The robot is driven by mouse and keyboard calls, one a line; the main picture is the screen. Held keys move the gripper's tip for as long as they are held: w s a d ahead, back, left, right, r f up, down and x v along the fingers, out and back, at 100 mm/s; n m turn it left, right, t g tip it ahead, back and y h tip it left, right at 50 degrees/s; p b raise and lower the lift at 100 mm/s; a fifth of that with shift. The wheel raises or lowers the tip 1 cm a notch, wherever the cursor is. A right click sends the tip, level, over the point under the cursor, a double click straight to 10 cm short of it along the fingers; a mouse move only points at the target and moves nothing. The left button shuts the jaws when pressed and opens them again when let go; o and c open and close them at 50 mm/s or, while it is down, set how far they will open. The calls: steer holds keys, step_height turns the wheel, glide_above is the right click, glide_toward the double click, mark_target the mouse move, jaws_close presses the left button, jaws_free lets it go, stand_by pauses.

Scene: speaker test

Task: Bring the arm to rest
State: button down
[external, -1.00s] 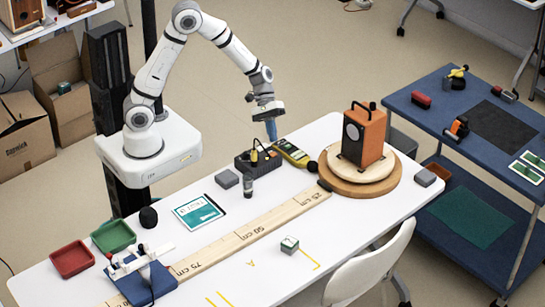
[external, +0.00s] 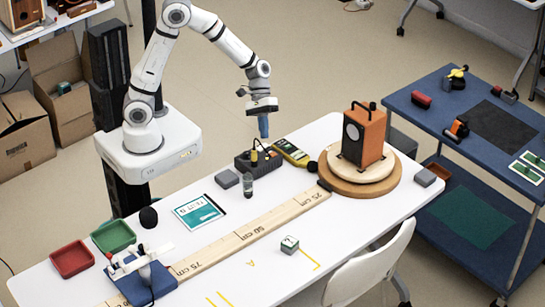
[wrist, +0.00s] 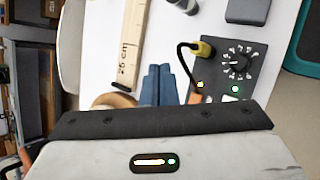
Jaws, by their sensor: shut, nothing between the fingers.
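My gripper (external: 263,128) hangs from my raised white arm in the external view, pointing down above the back edge of the white table (external: 240,287). Its blue fingers are shut together with nothing between them. In the wrist view the shut blue fingers (wrist: 158,86) show at the middle, above the table. Below and beside them in the external view is a dark control box (external: 258,160) with a knob and a yellow plug; in the wrist view the box (wrist: 234,72) is right of the fingers. My gripper is clear of it.
An orange speaker (external: 362,138) stands on a round wooden turntable (external: 345,188) to the right. A yellow meter (external: 291,152) lies beside the box. A long wooden ruler (external: 235,240) crosses the table. Red (external: 72,260) and green (external: 113,237) trays sit at the left. A blue cart (external: 415,110) stands right.

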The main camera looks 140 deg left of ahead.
steer(key=d+r+m+g, duration=0.2)
steer(key=d+r+m, duration=0.25)
steer(key=d, duration=0.55)
steer(key=s+d+r+m+g+y, duration=0.1)
steer(key=s+d+r+m+y, duration=0.1)
steer(key=s+d+m, duration=0.3)
steer(key=s+d+r+m+g+y+p, duration=0.1)
steer(key=s+d+r+m+y, duration=0.1)
steer(key=s+d+m, duration=0.4)
steer(key=d+r+m, duration=0.1)
steer(key=d+m, duration=0.3)
steer(key=d, duration=0.3)
steer(key=shift+d+r+g, duration=0.3)
steer(key=shift+d+r, duration=0.05)
steer(key=s+b+x, duration=0.2)
steer(key=b+x, duration=0.6)
steer(key=shift+w+a+f, duration=0.2)
steer(key=shift+w+f, duration=0.1)
steer(key=shift+f, duration=0.3)
